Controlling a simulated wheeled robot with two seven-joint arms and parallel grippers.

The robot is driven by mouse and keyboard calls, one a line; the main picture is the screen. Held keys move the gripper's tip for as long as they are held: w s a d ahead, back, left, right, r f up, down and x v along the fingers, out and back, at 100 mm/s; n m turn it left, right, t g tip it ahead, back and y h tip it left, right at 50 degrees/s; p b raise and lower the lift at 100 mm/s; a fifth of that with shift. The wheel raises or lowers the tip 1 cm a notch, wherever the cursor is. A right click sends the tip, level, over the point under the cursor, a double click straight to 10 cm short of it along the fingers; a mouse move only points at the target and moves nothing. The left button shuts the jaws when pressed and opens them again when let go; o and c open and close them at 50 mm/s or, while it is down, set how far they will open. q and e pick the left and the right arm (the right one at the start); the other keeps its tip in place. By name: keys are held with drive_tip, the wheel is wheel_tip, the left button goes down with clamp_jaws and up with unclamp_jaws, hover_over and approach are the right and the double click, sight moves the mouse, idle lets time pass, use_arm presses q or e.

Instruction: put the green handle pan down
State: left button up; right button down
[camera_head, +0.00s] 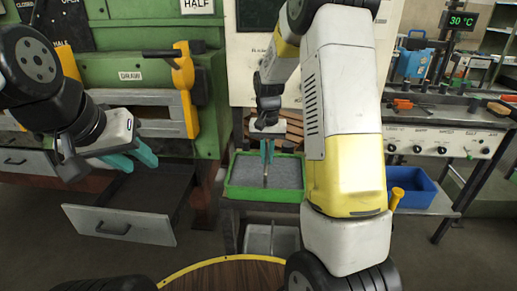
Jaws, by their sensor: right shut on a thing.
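I cannot make out a pan with a green handle. My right gripper (267,158) points down over a green-rimmed tray (232,191) with grey, grainy contents. Its teal fingers are shut on a thin light-brown thing (265,170), of which only a small end shows below the fingertips. I cannot tell whether that end touches the grey contents. My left gripper (142,164) is open and empty at the left, above an open grey drawer.
The grey drawer (120,226) stands pulled out below my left gripper. A green furnace front (130,73) with yellow handles is behind it. A round wooden top (225,275) is at the bottom. A blue bin (412,194) and a workbench with knobs (440,143) stand at the right.

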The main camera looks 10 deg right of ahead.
drive_tip(key=shift+f, duration=0.1)
drive_tip(key=c, duration=1.5)
unclamp_jaws()
wheel_tip(320, 180, up, 12)
drive_tip(key=shift+s+a+r+n+t+y, duration=0.35)
drive_tip(key=shift+s+r+n+t, duration=0.6)
drive_tip(key=shift+s, duration=3.1)
drive_tip(key=shift+s+a+r+n+t+y, duration=0.35)
drive_tip(key=shift+s+r+t, duration=1)
drive_tip(key=shift+s, duration=2.7)
drive_tip(key=shift+s+a+r+n+t+y, duration=0.55)
drive_tip(key=shift+s+r, duration=1)
drive_tip(key=shift+s, duration=2.5)
drive_tip(key=shift+d+t, duration=0.15)
drive_tip(key=shift+t, duration=0.1)
